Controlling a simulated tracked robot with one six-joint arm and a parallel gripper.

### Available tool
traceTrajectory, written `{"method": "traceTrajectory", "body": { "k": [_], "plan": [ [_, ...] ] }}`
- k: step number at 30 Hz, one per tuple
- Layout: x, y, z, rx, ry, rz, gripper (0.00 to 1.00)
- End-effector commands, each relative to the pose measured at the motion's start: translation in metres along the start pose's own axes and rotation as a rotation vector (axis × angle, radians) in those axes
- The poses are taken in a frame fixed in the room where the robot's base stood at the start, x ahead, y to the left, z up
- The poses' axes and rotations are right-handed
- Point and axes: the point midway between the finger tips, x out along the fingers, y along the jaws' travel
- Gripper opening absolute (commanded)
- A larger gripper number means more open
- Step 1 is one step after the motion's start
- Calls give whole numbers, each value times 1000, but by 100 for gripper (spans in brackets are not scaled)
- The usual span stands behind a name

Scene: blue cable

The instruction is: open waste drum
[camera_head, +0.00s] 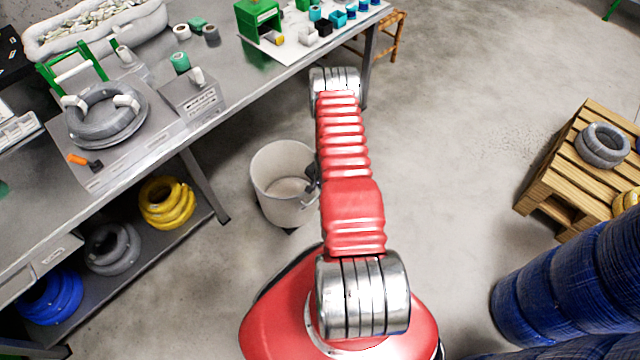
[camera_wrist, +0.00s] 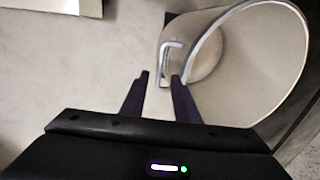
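The waste drum (camera_head: 270,204) is a pale grey round bin standing upright on the floor. Its top looks open in the head view, and I see down inside it. In the wrist view, the drum's pale rim (camera_wrist: 290,97) curves across the upper right. A thin light grey bracket-like handle (camera_wrist: 171,44) shows at its left. My gripper (camera_wrist: 160,76) has two dark fingers standing apart, with the lower end of the handle appearing between or just beyond their tips. I cannot tell if they touch it. In the head view my gripper (camera_head: 313,175) is a dark shape, partly hidden by my arm, at the drum's right rim.
A long grey workbench (camera_head: 232,100) runs along the left, with cable coils on its lower shelf. A wooden pallet (camera_head: 545,180) and large blue cable rolls (camera_head: 560,275) stand at the right. The floor between is clear.

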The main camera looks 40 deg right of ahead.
Motion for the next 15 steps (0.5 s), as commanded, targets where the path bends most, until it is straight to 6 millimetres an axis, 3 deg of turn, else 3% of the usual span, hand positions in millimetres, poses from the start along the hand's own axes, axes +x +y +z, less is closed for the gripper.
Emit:
{"method": "traceTrajectory", "body": {
  "k": [15],
  "plan": [
    [-61, 0, -1, 1, 1, -1, 28]
  ]
}}
